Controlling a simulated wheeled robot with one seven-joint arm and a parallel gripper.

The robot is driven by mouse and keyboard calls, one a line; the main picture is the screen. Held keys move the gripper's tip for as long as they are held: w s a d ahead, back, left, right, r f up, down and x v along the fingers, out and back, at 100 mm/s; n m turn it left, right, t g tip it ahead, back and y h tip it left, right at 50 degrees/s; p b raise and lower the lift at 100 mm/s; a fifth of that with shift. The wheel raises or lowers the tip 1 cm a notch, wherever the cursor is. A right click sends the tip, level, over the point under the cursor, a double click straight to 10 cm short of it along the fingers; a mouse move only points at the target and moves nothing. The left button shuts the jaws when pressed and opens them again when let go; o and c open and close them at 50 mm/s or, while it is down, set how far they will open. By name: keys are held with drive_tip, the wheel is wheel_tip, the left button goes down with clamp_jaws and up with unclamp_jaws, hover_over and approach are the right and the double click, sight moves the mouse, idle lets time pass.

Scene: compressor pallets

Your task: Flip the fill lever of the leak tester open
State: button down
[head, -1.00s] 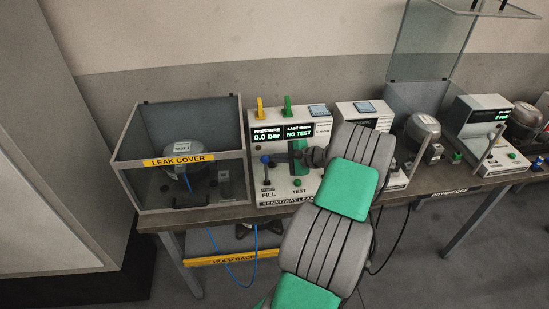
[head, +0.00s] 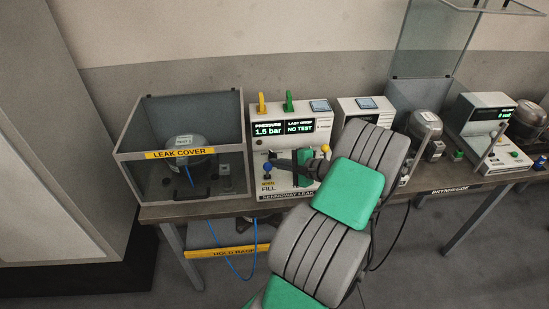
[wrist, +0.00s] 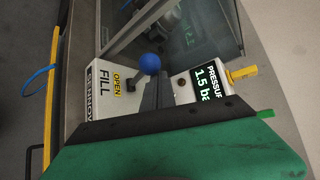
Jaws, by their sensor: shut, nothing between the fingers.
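The leak tester (head: 318,130) is a white box on the bench with a green-lit display reading pressure 1.5 bar and "NO TEST". Its fill lever has a blue ball knob (head: 267,167), low at the front left of the tester. A yellow "OPEN" label (wrist: 117,84) shows beside the word FILL in the wrist view. My gripper (head: 272,160) is shut and empty, reaching leftward across the tester's front. In the wrist view its dark fingers (wrist: 158,82) are close to the blue knob; I cannot tell if they touch. Part of the lever is hidden.
The clear leak cover box (head: 180,154) stands left of the tester with a compressor (head: 187,155) inside. Yellow (head: 262,103) and green (head: 289,100) handles stand on top of the tester. Further testers and compressors line the bench to the right. A blue hose hangs below.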

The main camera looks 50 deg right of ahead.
drive_tip(key=shift+s+a+f, duration=0.2)
drive_tip(key=shift+s+a, duration=0.2)
drive_tip(key=shift+s, duration=0.1)
drive_tip(key=shift+s+a+f, duration=0.15)
drive_tip(key=shift+f, duration=0.05)
drive_tip(key=shift+s+a+f, duration=0.1)
drive_tip(key=shift+a+f, duration=0.05)
